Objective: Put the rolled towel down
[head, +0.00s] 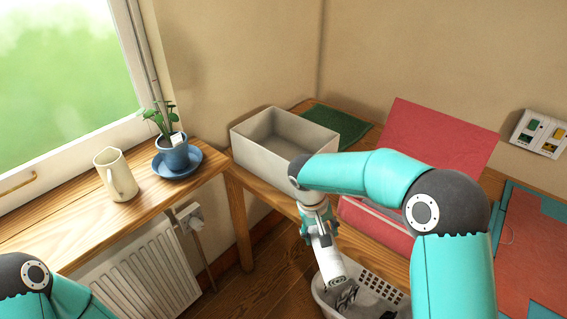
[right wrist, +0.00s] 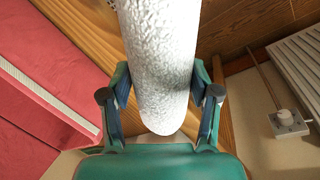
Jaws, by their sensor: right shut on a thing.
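The rolled towel (head: 326,256) is white and textured. My right gripper (head: 318,222) is shut on it near its upper end, and in the head view the towel hangs down at a slight tilt. Its lower end shows over the pale basket (head: 391,274); whether it touches the basket or its contents I cannot tell. In the right wrist view the towel (right wrist: 163,55) lies between the two fingers of the gripper (right wrist: 160,97). Only a link of my left arm shows at the bottom left of the head view; its gripper is out of view.
An empty-looking pale bin (head: 262,143) and a green mat (head: 330,122) are on the wooden table. A red box with its lid open (head: 440,140) stands to the right. A cream jug (head: 116,174) and a potted plant (head: 173,152) stand on the sill above a radiator (head: 150,280).

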